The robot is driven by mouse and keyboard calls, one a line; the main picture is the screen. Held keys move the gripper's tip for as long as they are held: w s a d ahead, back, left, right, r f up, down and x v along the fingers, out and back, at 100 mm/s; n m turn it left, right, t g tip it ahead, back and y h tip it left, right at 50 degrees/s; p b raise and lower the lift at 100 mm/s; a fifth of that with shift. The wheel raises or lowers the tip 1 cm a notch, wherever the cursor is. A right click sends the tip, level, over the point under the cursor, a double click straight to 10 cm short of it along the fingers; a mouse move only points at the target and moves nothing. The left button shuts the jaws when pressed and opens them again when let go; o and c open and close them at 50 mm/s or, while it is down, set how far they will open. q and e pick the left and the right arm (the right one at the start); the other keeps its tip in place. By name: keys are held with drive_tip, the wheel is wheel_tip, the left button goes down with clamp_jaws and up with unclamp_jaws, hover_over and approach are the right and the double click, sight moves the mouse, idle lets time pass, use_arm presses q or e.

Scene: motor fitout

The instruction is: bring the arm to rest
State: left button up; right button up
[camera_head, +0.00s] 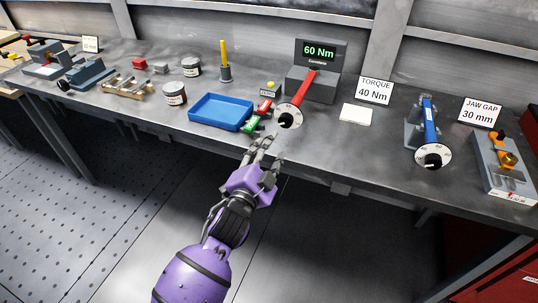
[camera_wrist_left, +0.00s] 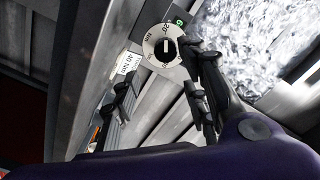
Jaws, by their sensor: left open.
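My left gripper (camera_head: 262,143) is open and empty at the front edge of the bench (camera_head: 330,148), its purple arm coming up from below. Its fingertips are just in front of the blue tray (camera_head: 220,111) and the dial end of the red torque wrench (camera_head: 304,90). In the left wrist view the fingers (camera_wrist_left: 200,85) show beside a white round dial (camera_wrist_left: 157,56). My right gripper is not in view.
A display reading 60 Nm (camera_head: 320,50) stands behind the red wrench. A blue wrench (camera_head: 430,120) and a jaw gauge (camera_head: 500,170) are at the right. A vise (camera_head: 88,73), tins and a yellow post (camera_head: 224,60) stand at the left. The floor before the bench is clear.

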use_arm(q)
drive_tip(key=shift+v, duration=0.95)
drive_tip(key=s+a+f+n+g+y, duration=0.2)
drive_tip(key=s+a+f+n, duration=0.3)
drive_tip(key=s+f, duration=0.35)
drive_tip(key=s+a+f+n+g+y, duration=0.25)
drive_tip(key=s+a+f+n, duration=0.35)
drive_tip(key=f, duration=0.4)
drive_tip(key=s+a+f+g, duration=0.1)
drive_tip(key=s+f, duration=0.2)
drive_tip(key=s, duration=0.4)
drive_tip(key=s+a+f+n+g+p, duration=0.1)
drive_tip(key=s+a+f, duration=0.1)
drive_tip(key=s, duration=0.5)
drive_tip(key=s+a+f+g, duration=0.2)
drive_tip(key=s+f, duration=0.3)
drive_tip(key=s, duration=0.3)
drive_tip(key=shift+n+y, duration=0.35)
drive_tip(key=shift+n, duration=0.05)
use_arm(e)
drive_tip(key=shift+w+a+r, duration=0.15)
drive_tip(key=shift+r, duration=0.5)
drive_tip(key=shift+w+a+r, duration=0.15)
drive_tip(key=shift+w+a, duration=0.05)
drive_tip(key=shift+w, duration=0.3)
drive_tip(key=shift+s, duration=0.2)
